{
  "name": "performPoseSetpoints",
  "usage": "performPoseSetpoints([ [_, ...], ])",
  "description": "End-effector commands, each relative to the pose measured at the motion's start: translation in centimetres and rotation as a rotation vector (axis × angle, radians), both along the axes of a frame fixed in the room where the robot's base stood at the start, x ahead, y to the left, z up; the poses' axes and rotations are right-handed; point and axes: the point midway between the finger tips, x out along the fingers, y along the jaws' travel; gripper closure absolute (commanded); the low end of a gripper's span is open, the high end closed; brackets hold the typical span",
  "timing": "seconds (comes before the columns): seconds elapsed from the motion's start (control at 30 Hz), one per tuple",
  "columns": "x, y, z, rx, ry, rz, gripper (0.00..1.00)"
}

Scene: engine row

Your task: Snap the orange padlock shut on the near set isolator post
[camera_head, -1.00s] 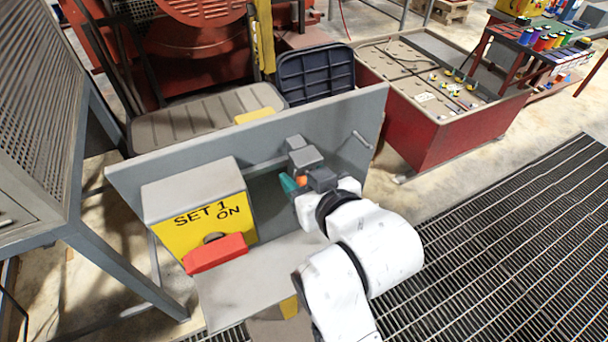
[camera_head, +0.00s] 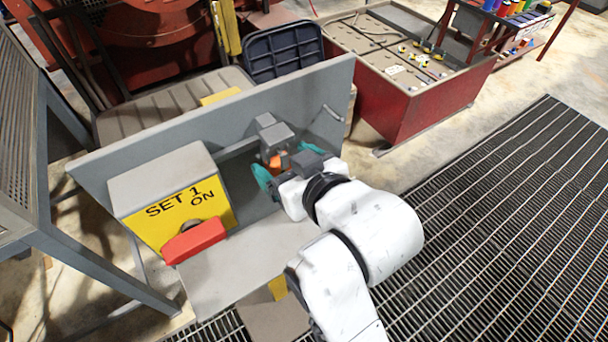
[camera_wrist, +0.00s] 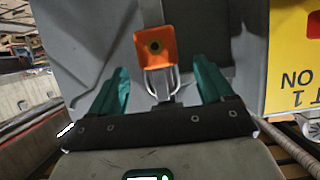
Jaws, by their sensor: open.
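The orange padlock (camera_wrist: 155,47) shows in the wrist view with its bare metal shackle (camera_wrist: 162,82) toward my gripper's base. In the head view only a small orange part (camera_head: 275,162) shows, below a grey block-like fitting (camera_head: 275,134) on the grey panel. My gripper (camera_wrist: 160,66) is open, with one teal finger on each side of the padlock and gaps between. In the head view, my gripper (camera_head: 287,163) is at that fitting. I cannot tell whether the shackle is around a post or closed. The yellow SET 1 isolator box (camera_head: 170,220) stands left of my gripper.
A red handle (camera_head: 194,242) sticks out from the box front. The grey back panel (camera_head: 225,112) stands behind, with a thin rod (camera_head: 333,113) to the right. A grey shelf (camera_head: 225,270) lies below, mostly bare. Dark floor grating (camera_head: 500,220) is at right.

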Motion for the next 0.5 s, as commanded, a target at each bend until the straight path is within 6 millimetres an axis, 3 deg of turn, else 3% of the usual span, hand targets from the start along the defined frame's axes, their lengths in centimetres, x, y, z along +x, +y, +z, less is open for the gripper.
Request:
performPoseSetpoints([
  [0.3, -4.4, -3.0, 2.1, 0.002, -0.002, 0.000, 0.20],
  [0.5, -5.7, -3.9, 2.8, 0.000, 0.000, 0.000, 0.20],
])
